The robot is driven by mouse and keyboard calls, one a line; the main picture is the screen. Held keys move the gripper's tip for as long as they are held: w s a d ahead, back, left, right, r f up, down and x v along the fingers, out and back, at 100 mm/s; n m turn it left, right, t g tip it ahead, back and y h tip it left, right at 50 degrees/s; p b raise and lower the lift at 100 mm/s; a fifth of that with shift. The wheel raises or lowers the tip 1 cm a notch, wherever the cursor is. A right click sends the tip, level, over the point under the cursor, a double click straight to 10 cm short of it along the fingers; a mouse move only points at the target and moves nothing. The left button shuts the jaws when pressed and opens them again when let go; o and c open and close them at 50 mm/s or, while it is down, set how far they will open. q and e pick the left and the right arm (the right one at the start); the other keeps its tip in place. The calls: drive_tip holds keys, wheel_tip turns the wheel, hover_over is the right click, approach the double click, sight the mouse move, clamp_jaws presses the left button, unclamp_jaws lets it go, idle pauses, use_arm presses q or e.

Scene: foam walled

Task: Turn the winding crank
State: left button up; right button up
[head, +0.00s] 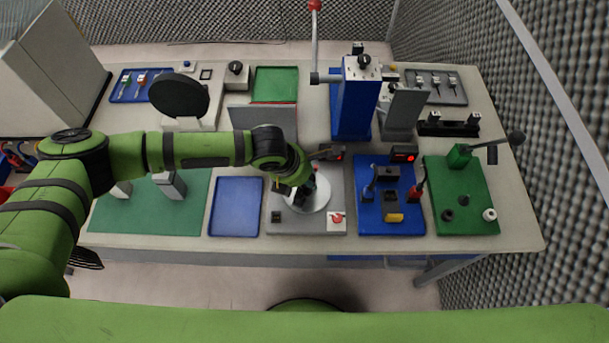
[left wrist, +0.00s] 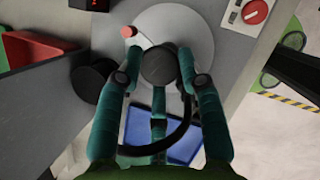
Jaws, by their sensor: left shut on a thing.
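The winding crank's pale round disc (head: 318,197) lies on the grey station in the middle of the table, partly hidden by my left gripper. In the left wrist view the disc (left wrist: 196,38) shows larger, with a small red peg (left wrist: 128,31) near its rim. My left gripper (head: 297,192) reaches down over the disc. The knob's base is hidden. My right gripper is in neither view.
A red rotary switch (head: 337,218) sits on the station's front right corner. A blue tray (head: 236,206) lies to the left, and a blue plate (head: 377,225) with fixtures to the right. A tall blue press (head: 355,105) stands behind. Foam walls flank the table.

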use_arm(q)
drive_tip(key=shift+w+d+r+m, duration=0.1)
drive_tip(key=shift+w+r+m, duration=0.15)
drive_tip(key=shift+w+m, duration=0.05)
idle(0.4)
drive_tip(key=o, duration=0.9)
drive_tip(key=shift+o, duration=1.2)
drive_tip(key=shift+s+f, duration=0.1)
drive_tip(key=shift+f, duration=0.05)
drive_tip(key=v, duration=1.2)
